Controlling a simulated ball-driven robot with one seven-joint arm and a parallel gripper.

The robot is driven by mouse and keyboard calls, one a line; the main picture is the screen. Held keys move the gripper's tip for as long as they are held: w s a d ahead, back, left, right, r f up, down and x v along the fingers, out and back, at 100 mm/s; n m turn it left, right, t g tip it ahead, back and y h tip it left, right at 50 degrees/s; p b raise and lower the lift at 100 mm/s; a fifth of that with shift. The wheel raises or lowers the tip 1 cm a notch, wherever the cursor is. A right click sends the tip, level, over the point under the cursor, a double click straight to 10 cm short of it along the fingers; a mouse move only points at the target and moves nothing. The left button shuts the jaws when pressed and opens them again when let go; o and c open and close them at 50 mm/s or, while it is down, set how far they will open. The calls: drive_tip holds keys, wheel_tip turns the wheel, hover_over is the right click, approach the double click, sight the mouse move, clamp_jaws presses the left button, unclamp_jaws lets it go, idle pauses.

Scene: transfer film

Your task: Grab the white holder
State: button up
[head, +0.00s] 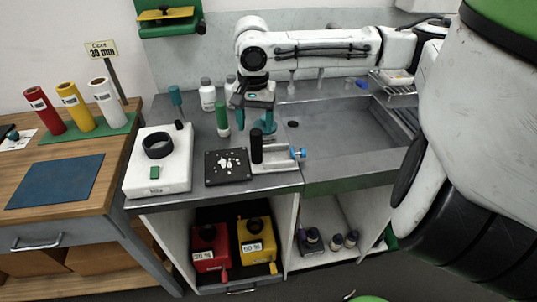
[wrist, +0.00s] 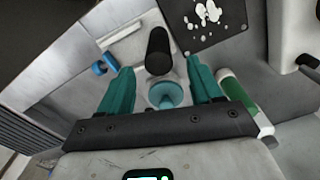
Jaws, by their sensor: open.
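The pale piece on the counter, with an upright black grip (head: 257,148) and a blue knob (head: 301,154), may be the white holder; a white roll (head: 105,100) on the left bench is the other pale candidate. My gripper (head: 256,122) is open above the counter, just behind and over the black grip. In the wrist view, my gripper (wrist: 160,66) has its teal fingers spread on either side, with the black grip (wrist: 159,50) showing between their tips. A round teal piece (wrist: 164,94) also shows between the fingers. Contact cannot be told; nothing appears held.
A green-and-white bottle (wrist: 245,105) stands close to the right finger in the wrist view. A black plate with white bits (head: 228,167) and a white device with a black ring (head: 159,165) lie to the left. The sink (head: 335,125) opens to the right.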

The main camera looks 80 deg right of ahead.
sight(256, 131)
drive_tip(key=shift+f, duration=1.9)
drive_tip(key=shift+c, duration=0.4)
clamp_jaws()
